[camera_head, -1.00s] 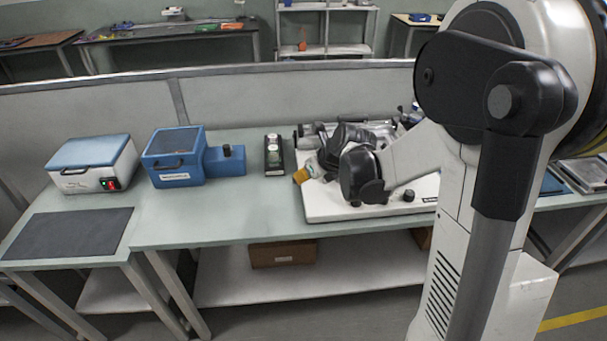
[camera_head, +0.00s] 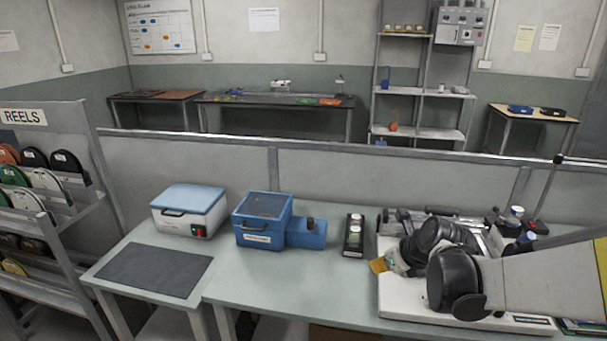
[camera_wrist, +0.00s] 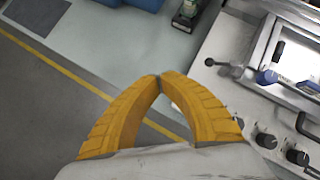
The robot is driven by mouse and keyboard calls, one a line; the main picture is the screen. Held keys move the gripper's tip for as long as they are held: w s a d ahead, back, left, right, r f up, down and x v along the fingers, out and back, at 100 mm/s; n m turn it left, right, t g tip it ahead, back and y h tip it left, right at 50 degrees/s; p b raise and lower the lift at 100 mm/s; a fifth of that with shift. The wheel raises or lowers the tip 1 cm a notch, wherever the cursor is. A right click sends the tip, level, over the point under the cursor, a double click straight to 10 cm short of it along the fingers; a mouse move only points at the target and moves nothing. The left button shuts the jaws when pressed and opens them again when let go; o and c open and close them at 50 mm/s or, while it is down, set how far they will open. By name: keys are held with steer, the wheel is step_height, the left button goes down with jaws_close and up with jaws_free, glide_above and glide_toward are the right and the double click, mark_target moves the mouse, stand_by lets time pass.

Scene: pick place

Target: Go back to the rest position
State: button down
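My gripper (camera_head: 378,265) shows in the head view as a small yellow tip at the left end of my arm, over the left side of the white-based machine. In the wrist view its two yellow fingers (camera_wrist: 160,77) arch together and their tips meet. Nothing shows between them, only floor and a yellow line seen through the gap. My wrist hides much of the machine's middle in the head view.
The white-based machine (camera_head: 400,303) stands on the bench (camera_head: 290,285). To its left are a black device (camera_head: 353,236), a blue box (camera_head: 262,232), a white box with blue lid (camera_head: 189,211) and a dark mat (camera_head: 155,270). A reel rack (camera_head: 50,165) stands at far left.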

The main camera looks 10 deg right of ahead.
steer(key=s+a+r+n, duration=0.2)
steer(key=s+n, duration=0.5)
steer(key=n, duration=0.3)
steer(key=s+a+r+n+h, duration=0.1)
steer(key=s+a+r+n, duration=0.1)
steer(key=s+n, duration=0.4)
steer(key=s+a+r+n, duration=0.2)
steer(key=s+n, duration=0.5)
steer(key=n, duration=0.7)
steer(key=shift+s+a+r+g+h, duration=0.3)
steer(key=shift+s+a+r+h, duration=0.1)
steer(key=shift+a, duration=0.15)
steer(key=c, duration=2)
jaws_free()
steer(key=shift+s+f+n, duration=0.1)
steer(key=shift+s+n, duration=0.15)
steer(key=shift+n, duration=0.35)
steer(key=o, duration=0.7)
steer(key=shift+s+n, duration=0.2)
steer(key=shift+n, duration=0.2)
steer(key=shift+w, duration=0.1)
